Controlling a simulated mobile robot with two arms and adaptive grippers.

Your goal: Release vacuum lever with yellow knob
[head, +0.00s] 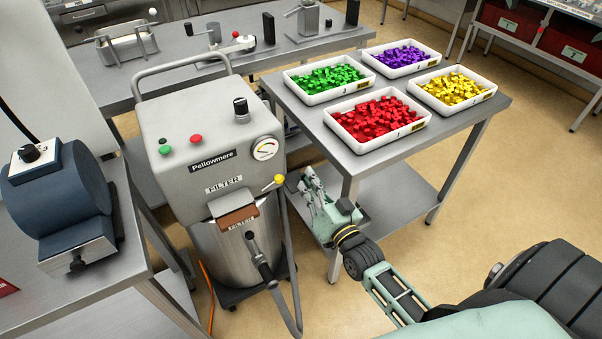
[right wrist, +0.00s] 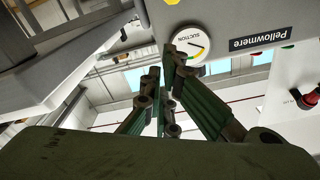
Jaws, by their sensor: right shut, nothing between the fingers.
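The vacuum lever's yellow knob (head: 280,179) sticks out at the front right of the grey Pellowmere vacuum unit (head: 180,124), below the round suction gauge (head: 265,148). My right gripper (head: 306,180) is just right of the knob, apart from it, with its fingers shut and empty. In the right wrist view the fingertips (right wrist: 165,66) show in front of the suction gauge (right wrist: 188,46). A bit of the yellow knob (right wrist: 172,3) shows at that view's top edge, beyond the fingertips. My left gripper is not in view.
A steel table (head: 485,115) with white trays of green, purple, red and yellow pieces stands right of the unit, close to my right arm. A blue motor-like machine (head: 60,190) sits on the left bench. A hose (head: 290,312) hangs at the unit's front. Open floor lies at right.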

